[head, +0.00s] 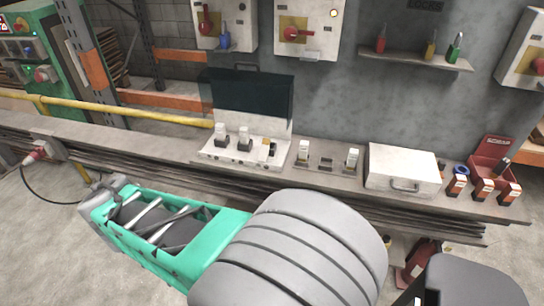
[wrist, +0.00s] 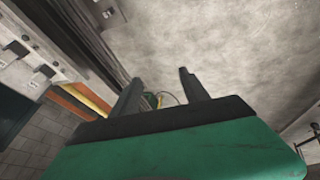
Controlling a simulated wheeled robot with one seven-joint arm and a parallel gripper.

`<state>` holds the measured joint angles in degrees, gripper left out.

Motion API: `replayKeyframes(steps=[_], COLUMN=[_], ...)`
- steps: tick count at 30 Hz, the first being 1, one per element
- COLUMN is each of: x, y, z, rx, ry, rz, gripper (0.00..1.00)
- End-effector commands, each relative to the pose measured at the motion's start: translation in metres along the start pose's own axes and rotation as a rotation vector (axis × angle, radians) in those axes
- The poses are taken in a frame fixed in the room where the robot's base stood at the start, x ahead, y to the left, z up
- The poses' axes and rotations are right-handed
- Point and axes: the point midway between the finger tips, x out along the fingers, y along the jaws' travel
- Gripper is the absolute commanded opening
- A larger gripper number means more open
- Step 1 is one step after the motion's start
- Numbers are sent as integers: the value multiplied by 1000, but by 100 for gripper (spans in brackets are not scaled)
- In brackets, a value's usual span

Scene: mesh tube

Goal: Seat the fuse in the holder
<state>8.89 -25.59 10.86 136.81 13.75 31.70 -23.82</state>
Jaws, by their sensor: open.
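An open switch box (head: 212,153) with a raised dark lid (head: 247,95) stands on the bench. Two pale fuse-like pieces, at left (head: 221,131) and middle (head: 244,134), stand upright in its base. A yellowish piece (head: 266,144) with a dark part is at the right of the base. Beside the box, a low rack (head: 327,163) bears two more pale upright pieces, one left (head: 303,149) and one right (head: 352,157). My gripper (wrist: 162,80) is open and empty in the wrist view, away from all these. Its fingers cannot be made out in the head view.
A closed white case (head: 402,165) with a handle lies right of the rack. A red bin (head: 490,168) and several small orange-labelled items stand at the bench's right end. A yellow pipe (head: 130,112) runs behind the left part.

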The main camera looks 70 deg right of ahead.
Motion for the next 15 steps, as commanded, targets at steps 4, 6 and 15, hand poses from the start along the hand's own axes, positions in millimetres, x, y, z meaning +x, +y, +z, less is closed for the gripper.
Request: replayKeyframes(steps=[4, 6, 15], x=[101, 114, 110], y=[174, 245, 338], z=[67, 113, 201], rx=[-387, -677, -1610], ry=[-185, -397, -1148], rz=[491, 684, 820], gripper=[53, 53, 53])
